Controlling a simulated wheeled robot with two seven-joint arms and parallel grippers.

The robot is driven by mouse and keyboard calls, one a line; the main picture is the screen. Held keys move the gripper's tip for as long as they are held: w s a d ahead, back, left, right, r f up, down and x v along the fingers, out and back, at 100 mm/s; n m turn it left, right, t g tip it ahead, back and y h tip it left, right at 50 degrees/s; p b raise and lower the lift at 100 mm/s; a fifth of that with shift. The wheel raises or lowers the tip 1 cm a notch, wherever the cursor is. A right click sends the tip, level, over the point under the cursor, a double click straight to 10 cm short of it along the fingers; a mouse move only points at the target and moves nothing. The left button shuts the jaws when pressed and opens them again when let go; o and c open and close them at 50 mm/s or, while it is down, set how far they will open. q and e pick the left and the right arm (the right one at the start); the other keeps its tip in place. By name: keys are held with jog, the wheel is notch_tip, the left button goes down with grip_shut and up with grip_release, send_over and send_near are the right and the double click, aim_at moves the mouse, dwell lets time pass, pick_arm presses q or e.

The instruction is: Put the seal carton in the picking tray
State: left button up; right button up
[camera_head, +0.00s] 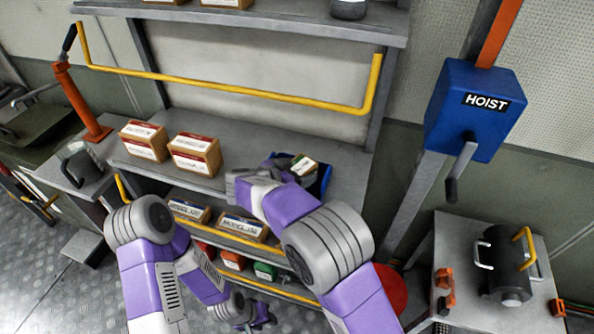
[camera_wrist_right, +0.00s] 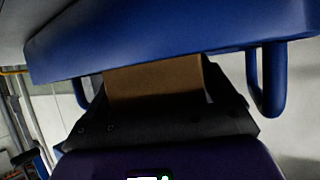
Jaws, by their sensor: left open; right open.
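A small brown carton with a white, red and green label (camera_head: 304,166) is at the blue picking tray (camera_head: 322,182) on the middle shelf; its label is too small to read. My right gripper (camera_head: 284,164) is open beside this carton, its fingers partly hidden. In the right wrist view the carton's plain brown side (camera_wrist_right: 155,82) shows just beyond the dark gripper, against the blue tray wall (camera_wrist_right: 170,42). I cannot tell whether the carton rests on the tray floor. My left gripper (camera_head: 247,318) is open and empty, low in front of the shelves.
Two larger cartons (camera_head: 143,141) (camera_head: 195,154) stand on the middle shelf, left of the tray. More cartons (camera_head: 243,227) and coloured bins (camera_head: 265,270) sit below. A yellow rail (camera_head: 230,92) crosses above the shelf. A blue hoist box (camera_head: 473,110) stands right.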

pick_arm(q)
notch_tip(320, 180, up, 2)
jog(key=shift+p, duration=0.8)
pick_arm(e)
jog(key=v, duration=1.2)
jog(key=shift+s, duration=0.1)
